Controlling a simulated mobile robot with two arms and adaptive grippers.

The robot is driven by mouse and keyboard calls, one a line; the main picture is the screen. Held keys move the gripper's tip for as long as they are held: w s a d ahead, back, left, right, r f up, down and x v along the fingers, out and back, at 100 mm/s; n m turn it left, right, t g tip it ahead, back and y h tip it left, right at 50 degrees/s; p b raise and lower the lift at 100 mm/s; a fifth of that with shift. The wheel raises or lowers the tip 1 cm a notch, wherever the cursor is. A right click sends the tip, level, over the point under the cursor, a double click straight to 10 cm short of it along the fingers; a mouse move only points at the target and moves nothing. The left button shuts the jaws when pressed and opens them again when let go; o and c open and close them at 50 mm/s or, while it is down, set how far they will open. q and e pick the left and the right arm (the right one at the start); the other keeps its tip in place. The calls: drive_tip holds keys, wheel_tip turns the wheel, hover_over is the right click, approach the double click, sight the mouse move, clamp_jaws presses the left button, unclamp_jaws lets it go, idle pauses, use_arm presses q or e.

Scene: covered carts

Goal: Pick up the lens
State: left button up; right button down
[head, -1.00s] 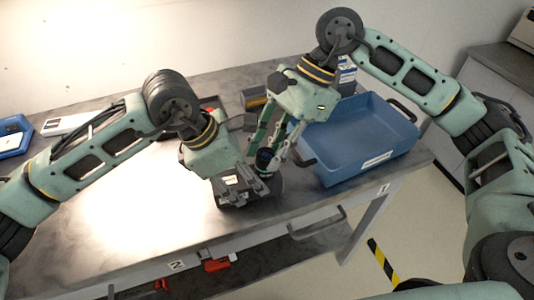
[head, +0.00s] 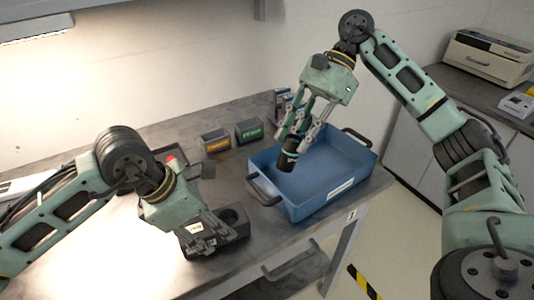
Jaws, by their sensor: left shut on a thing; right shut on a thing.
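The lens (head: 288,158) is a short black cylinder with a lighter band near its upper end. My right gripper (head: 293,142) is shut on it and holds it tilted, in front of the left part of the blue bin in the picture. My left gripper (head: 213,232) is shut on a black block (head: 236,217) on the table. The block has a round dark opening in its top and a white label. The lens is apart from the block. The fingers partly hide both the block and the lens's upper end.
The blue bin (head: 336,187) with dark handles stands at the table's right end. A printer (head: 488,57) sits on a far counter. The table's front middle is bare.

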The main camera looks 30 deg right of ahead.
use_arm(q)
drive_tip(key=shift+s+d+f, duration=0.1)
drive_tip(key=shift+s+f, duration=0.05)
drive_tip(key=shift+f, duration=0.05)
use_arm(e)
drive_tip(key=w+d+r+h, duration=0.1)
drive_tip(key=d+r+h, duration=0.1)
drive_tip(key=d, duration=0.5)
drive_tip(key=shift+w+t+h, duration=0.2)
drive_tip(key=shift+t+h, duration=0.2)
drive_tip(key=shift+h, duration=0.3)
use_arm(q)
drive_tip(key=o, duration=1.2)
drive_tip(key=shift+r, duration=0.1)
drive_tip(key=shift+r, duration=0.15)
drive_tip(key=v, duration=1.1)
drive_tip(key=shift+a+r, duration=0.25)
drive_tip(key=shift+r, duration=0.05)
drive_tip(key=shift+r, duration=0.1)
